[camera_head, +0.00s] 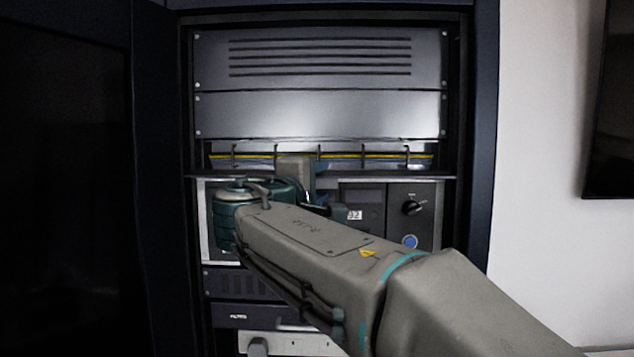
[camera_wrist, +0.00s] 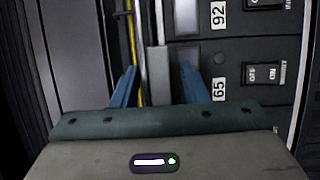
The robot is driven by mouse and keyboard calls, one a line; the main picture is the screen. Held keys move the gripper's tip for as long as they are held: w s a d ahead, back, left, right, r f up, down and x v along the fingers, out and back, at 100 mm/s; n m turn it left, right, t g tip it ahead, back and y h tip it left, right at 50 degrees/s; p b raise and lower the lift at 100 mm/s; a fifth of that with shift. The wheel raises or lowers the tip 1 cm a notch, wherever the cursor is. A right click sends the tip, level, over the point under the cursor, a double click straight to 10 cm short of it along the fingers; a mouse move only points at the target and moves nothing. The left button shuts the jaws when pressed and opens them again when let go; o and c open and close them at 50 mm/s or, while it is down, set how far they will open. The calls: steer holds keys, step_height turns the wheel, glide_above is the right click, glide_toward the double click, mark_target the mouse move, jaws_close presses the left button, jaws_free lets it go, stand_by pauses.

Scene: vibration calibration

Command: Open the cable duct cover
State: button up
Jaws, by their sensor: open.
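The cable duct (camera_head: 225,158) runs across the rack, with yellow cable and dark clips exposed in its opening. A thin ledge (camera_head: 400,177) along its lower edge looks like the cover swung outward, seen nearly edge-on. My gripper (camera_head: 312,182) is in front of the duct's lower edge, partly hidden by my arm. In the wrist view, my gripper (camera_wrist: 158,68) is open, with blue fingers either side of a grey strip (camera_wrist: 158,75), probably the cover's edge. Whether either finger touches it I cannot tell. The yellow cable (camera_wrist: 137,60) shows beside the left finger.
A vented panel (camera_head: 320,55) and a plain panel (camera_head: 320,115) are above the duct. Below is a control panel with a black knob (camera_head: 414,207) and blue button (camera_head: 410,242). Labelled switches (camera_wrist: 262,75) lie right in the wrist view. The cabinet's right frame (camera_head: 483,120) borders the opening.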

jaws_close()
steer(key=c, duration=0.9)
jaws_free()
steer(key=g+p, duration=0.1)
steer(key=p, duration=0.1)
steer(key=shift+r+p, duration=0.3)
steer(key=shift+r, duration=0.1)
steer(key=shift+s+n+g+y+p, duration=0.1)
steer(key=shift+n+g+y+p, duration=0.25)
steer(key=shift+p, duration=0.45)
jaws_close()
steer(key=shift+g, duration=0.25)
steer(key=shift+o, duration=0.2)
jaws_free()
steer(key=shift+f, duration=0.2)
steer(key=o, duration=0.9)
steer(key=shift+c, duration=0.2)
steer(key=shift+r, duration=0.15)
steer(key=shift+s, duration=0.1)
steer(key=b+v, duration=0.3)
steer(key=v, duration=1)
steer(key=shift+s, duration=0.4)
